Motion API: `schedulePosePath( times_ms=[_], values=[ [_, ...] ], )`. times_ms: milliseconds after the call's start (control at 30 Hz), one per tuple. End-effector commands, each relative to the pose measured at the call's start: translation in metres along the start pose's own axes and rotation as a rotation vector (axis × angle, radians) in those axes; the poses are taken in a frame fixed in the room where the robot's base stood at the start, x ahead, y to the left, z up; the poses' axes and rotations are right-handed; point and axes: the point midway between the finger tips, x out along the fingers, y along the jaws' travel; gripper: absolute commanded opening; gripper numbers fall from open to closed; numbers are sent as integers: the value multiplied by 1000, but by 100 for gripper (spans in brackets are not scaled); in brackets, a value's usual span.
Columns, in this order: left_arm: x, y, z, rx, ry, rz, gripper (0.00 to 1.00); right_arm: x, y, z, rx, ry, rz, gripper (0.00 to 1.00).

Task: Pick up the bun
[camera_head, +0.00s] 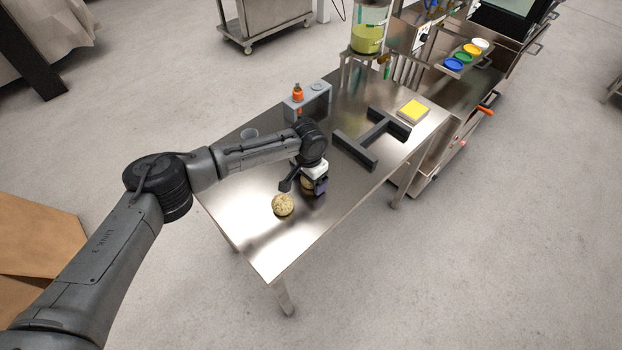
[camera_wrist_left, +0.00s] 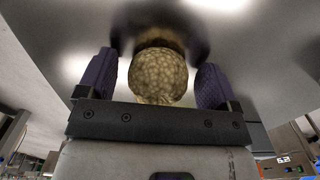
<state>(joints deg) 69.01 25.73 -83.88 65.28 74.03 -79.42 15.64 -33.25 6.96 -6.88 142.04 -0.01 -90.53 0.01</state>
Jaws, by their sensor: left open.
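A round, speckled tan bun (camera_head: 283,205) lies on the steel table (camera_head: 262,248), in front and to the left of my left gripper in the head view. My left gripper (camera_head: 307,188) is low over the table. In the left wrist view, a round speckled bun (camera_wrist_left: 158,72) sits between the two purple fingers of the left gripper (camera_wrist_left: 156,80), with a gap on each side. The fingers are open and do not grip it. My right gripper is not in view.
A dark H-shaped frame (camera_head: 355,152) lies on the table to the right. A yellow pad (camera_head: 413,111) and a small grey stand (camera_head: 310,100) with an orange-topped item (camera_head: 297,92) are farther back. The table's front end is clear.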

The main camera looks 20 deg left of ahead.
Motion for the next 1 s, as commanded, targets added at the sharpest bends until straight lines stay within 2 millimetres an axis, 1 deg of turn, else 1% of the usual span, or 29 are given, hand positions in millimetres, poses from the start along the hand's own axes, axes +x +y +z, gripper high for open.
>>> schedulePosePath(
  times_ms=[167, 700, 733, 933, 1000],
  values=[
    [-1, 0, 0, 0, 0, 0, 85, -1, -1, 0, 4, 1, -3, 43],
    [-1, 0, 0, 0, 0, 1, 33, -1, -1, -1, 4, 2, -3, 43],
    [-1, 0, 0, 0, 1, 1, 31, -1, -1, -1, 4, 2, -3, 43],
    [-2, 0, 0, 0, 1, 1, 31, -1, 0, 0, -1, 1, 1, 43],
    [-5, 0, 0, 0, 1, 1, 31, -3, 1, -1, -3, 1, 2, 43]
  ],
)
